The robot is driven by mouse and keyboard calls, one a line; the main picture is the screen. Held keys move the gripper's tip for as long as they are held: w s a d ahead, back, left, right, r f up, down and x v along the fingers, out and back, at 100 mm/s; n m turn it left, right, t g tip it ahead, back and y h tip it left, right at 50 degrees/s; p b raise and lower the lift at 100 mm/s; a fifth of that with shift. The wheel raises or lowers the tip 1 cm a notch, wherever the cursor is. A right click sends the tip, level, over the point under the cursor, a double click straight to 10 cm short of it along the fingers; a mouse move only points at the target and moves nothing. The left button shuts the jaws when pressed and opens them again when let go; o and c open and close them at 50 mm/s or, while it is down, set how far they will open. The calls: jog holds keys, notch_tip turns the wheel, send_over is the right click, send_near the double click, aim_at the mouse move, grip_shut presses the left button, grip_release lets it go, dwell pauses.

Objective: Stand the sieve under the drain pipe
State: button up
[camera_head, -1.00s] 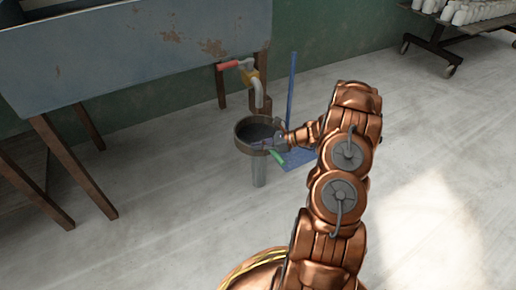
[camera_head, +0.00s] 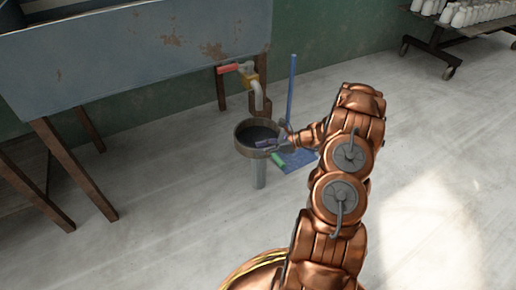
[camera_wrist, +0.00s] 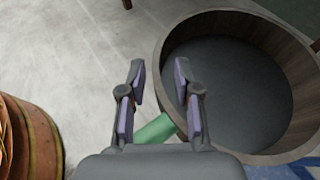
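The sieve (camera_head: 243,147), round with a brown rim and a dark grey inside, is level below the spout of the drain pipe (camera_head: 258,98). In the wrist view its rim (camera_wrist: 225,20) fills the right side. A grey cylinder (camera_head: 259,174) shows beneath it; how the two meet is hidden. A green rod-like piece (camera_wrist: 158,128) lies by the rim, just beyond my gripper's base; whether it joins the sieve is unclear. My gripper (camera_wrist: 160,76) is open at the near right of the rim. Its right finger overlaps the rim in view; contact cannot be told.
A rusty grey-blue sink (camera_head: 140,55) on wooden legs stands at left. The pipe has a yellow valve with a red handle (camera_head: 229,69). A blue upright pole (camera_head: 292,90) and flat blue piece (camera_head: 300,160) are close right of the sieve.

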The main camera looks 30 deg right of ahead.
jog(key=p+v, duration=0.3)
jog(key=v, duration=0.7)
jog(key=s+a+r+n+g, duration=0.3)
jog(key=a+r+n+g, duration=0.35)
jog(key=a, duration=0.75)
jog(key=s+a+r+n+g, duration=0.3)
jog(key=a+r+n, duration=0.4)
jog(key=a+r, duration=0.45)
jog(key=s+a+r+n+g+h, duration=0.25)
jog(key=s+a+n+h, duration=0.3)
jog(key=s+a, duration=0.5)
jog(key=s+d+n+h, duration=0.3)
jog(key=s+n, duration=0.4)
jog(key=s, duration=0.9)
jog(key=shift+d+r+h, duration=0.25)
jog(key=shift+r+h, duration=0.2)
jog(key=shift+h, duration=0.4)
